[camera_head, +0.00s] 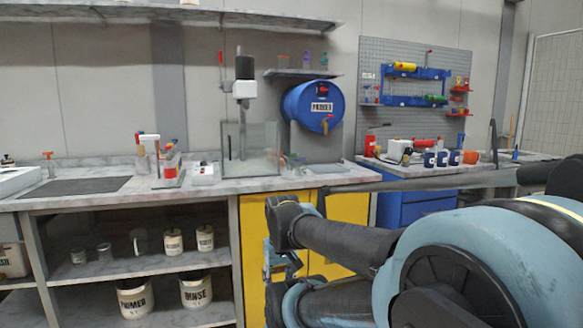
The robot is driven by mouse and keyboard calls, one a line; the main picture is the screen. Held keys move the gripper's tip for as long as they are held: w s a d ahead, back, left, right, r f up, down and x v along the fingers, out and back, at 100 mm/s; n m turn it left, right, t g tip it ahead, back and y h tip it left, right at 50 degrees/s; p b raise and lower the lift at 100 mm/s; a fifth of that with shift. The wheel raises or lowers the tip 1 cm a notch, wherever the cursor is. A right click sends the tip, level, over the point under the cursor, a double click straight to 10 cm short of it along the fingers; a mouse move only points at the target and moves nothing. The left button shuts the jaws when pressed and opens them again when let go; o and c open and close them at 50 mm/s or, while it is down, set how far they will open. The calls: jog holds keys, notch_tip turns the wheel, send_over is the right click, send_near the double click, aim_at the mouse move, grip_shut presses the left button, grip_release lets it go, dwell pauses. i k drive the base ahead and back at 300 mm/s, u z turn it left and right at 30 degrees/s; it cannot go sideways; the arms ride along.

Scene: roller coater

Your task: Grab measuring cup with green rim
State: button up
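I cannot pick out a measuring cup with a green rim for certain. On the small wall shelf stand small clear vessels, one with a greenish tint (324,60) and one purplish (307,59); they are too small to tell if they are cups. My arm reaches in from the right foreground and bends down before the yellow cabinet. My gripper (291,266) seems to be the small dark part at its far end, partly hidden; its fingers cannot be made out.
The marble counter (110,202) runs along the wall, with a glass-walled mixer stand (250,150) and a blue drum (313,107) on it. Labelled pots (196,289) stand under it. A pegboard (430,58) and a second bench are at right. My arm hides part of the yellow cabinet (347,208).

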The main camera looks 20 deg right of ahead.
aim_at(290, 157)
jog(key=u, duration=0.55)
jog(key=k, duration=0.7)
jog(key=u, duration=1)
jog(key=k, duration=0.65)
jog(key=u, duration=0.15)
jog(key=i, duration=0.7)
jog(key=z, duration=0.9)
jog(key=i, duration=1.15)
jog(key=z, duration=1.2)
jog(key=i, duration=0.85)
jog(key=z, duration=0.95)
jog(key=i, duration=0.4)
jog(key=z, duration=0.3)
